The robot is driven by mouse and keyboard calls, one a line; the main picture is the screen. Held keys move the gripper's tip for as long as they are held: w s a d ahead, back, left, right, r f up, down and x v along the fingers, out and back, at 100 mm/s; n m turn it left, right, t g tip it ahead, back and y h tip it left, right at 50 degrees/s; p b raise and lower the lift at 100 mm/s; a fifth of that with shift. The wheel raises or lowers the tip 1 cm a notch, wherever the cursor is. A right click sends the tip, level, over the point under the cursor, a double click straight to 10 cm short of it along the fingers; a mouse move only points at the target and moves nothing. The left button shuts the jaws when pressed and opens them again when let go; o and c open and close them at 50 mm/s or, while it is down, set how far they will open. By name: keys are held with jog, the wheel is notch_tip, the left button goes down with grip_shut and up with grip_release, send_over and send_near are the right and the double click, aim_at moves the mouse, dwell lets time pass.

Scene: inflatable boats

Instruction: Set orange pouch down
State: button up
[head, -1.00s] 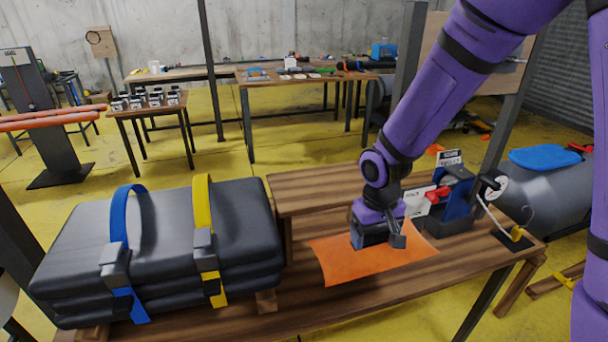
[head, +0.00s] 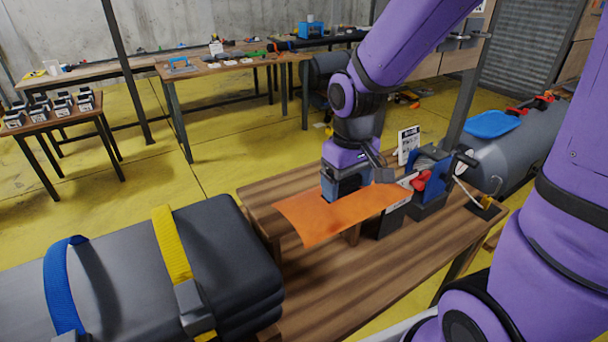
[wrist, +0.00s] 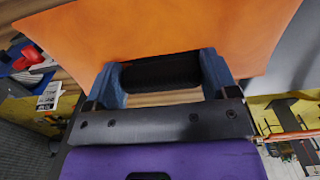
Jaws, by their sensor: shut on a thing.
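The orange pouch (head: 335,215) is a flat, slightly curved orange sheet in the head view, above the wooden bench (head: 330,285). My gripper (head: 347,190) is at its far edge, with the pouch reaching out towards the camera. In the wrist view the pouch (wrist: 170,35) fills the top, and the blue fingers of my gripper (wrist: 162,78) stand on both sides of a dark strip at its edge. The gripper is shut on that dark part. Whether the pouch touches the bench below is hard to tell.
A folded grey boat bundle (head: 225,250) with blue and yellow straps lies at the left. A blue and red device (head: 432,180) stands close to the right of the pouch. The bench front between them is clear. A raised wooden shelf (head: 258,200) lies behind.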

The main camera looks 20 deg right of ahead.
jog(key=w, duration=0.4)
jog(key=w+a+f, duration=0.1)
jog(key=w, duration=0.3)
jog(key=w+a, duration=0.1)
jog(key=w, duration=0.4)
jog(key=shift+a+f, duration=0.15)
jog(key=shift+a, duration=0.05)
jog(key=shift+f, duration=1.75)
jog(key=shift+f, duration=0.1)
jog(key=o, duration=1)
notch_tip(320, 180, up, 12)
